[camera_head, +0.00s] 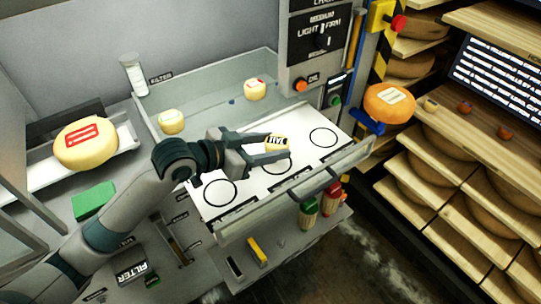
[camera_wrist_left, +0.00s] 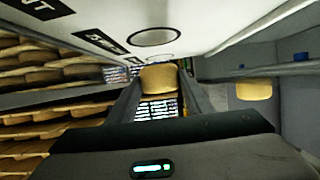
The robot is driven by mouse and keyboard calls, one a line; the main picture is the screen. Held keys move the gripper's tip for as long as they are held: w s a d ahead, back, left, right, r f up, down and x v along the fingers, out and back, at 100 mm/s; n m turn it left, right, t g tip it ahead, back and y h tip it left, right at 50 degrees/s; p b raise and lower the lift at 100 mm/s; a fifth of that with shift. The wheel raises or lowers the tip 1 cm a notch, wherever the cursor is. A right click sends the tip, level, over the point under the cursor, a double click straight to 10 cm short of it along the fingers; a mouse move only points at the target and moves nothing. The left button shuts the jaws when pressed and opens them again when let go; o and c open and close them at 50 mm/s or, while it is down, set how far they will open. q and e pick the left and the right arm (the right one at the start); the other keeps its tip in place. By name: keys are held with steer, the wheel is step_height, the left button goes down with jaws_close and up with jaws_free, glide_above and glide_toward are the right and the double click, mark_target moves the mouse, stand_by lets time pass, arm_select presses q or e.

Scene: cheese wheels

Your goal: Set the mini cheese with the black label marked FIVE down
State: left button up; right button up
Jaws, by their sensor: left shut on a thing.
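The mini cheese with the black label (camera_head: 276,143) is a small pale yellow wheel in the head view, over the middle of the white sheet in the drawer. My left gripper (camera_head: 275,147) is shut on it, one finger on each side. The left wrist view shows the cheese (camera_wrist_left: 158,77) between the two fingers. It sits over or on the middle printed circle (camera_head: 277,165); I cannot tell whether it touches the sheet. My right gripper is in neither view.
Free circles lie to the left (camera_head: 220,193) and right (camera_head: 323,138) on the white sheet. Two other mini cheeses (camera_head: 171,121) (camera_head: 256,89) sit towards the drawer's back. The drawer's front wall (camera_head: 300,190) is close. A big cheese (camera_head: 85,143) stands left; an orange cheese (camera_head: 389,103) stands right.

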mark_target(270, 166)
arm_select(q)
steer(key=shift+f, duration=0.1)
steer(key=shift+f, duration=0.25)
steer(key=shift+f+p, duration=0.65)
steer(key=shift+f, duration=0.95)
steer(key=shift+f, duration=0.15)
steer(key=o, duration=1.1)
